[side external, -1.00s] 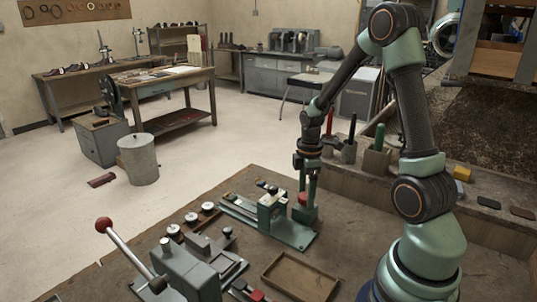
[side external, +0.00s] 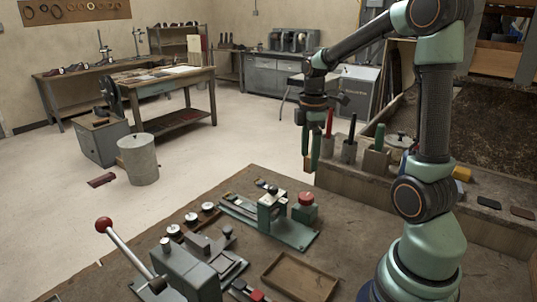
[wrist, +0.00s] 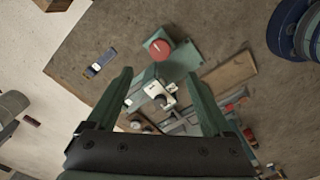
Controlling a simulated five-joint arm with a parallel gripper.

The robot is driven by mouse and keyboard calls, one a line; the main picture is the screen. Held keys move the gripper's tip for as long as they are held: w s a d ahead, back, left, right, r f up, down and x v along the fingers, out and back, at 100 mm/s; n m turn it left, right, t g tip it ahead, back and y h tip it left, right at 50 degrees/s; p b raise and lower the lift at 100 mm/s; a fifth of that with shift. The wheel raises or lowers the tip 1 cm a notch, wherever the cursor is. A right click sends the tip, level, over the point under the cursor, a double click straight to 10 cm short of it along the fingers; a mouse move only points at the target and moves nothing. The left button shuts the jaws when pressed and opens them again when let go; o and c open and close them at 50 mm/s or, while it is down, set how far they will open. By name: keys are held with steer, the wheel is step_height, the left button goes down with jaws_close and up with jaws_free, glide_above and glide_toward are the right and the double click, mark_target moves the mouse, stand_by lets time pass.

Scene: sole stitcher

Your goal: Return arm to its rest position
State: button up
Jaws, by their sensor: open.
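My gripper (side external: 310,163) hangs pointing down in the side external view, above the far edge of the workbench. In the wrist view my gripper (wrist: 163,80) has its two green fingers wide apart, with nothing held between them. A green block with a red button (side external: 306,199) stands on the bench below and in front of it, apart from the fingers. The red button also shows in the wrist view (wrist: 160,50). The green fixture (side external: 270,215) with a metal clamp sits beside the button block.
A lever press with a red ball handle (side external: 104,225) stands at the front left. An empty wooden tray (side external: 300,278) lies at the front. Colored-handled tools in holders, including a green one (side external: 379,138), line the shelf right of my gripper. Free floor (side external: 240,135) lies behind the bench.

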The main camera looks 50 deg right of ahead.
steer(key=shift+a, duration=0.1)
steer(key=s+a+r+m+t, duration=0.1)
steer(key=a+r+m+t, duration=0.1)
steer(key=a, duration=0.7)
steer(key=s+a+r+m+t, duration=0.2)
steer(key=a+r+m+t, duration=0.1)
steer(key=a+m, duration=0.4)
steer(key=shift+a+r+t, duration=0.3)
steer(key=shift+a+r, duration=0.45)
steer(key=shift+a, duration=0.2)
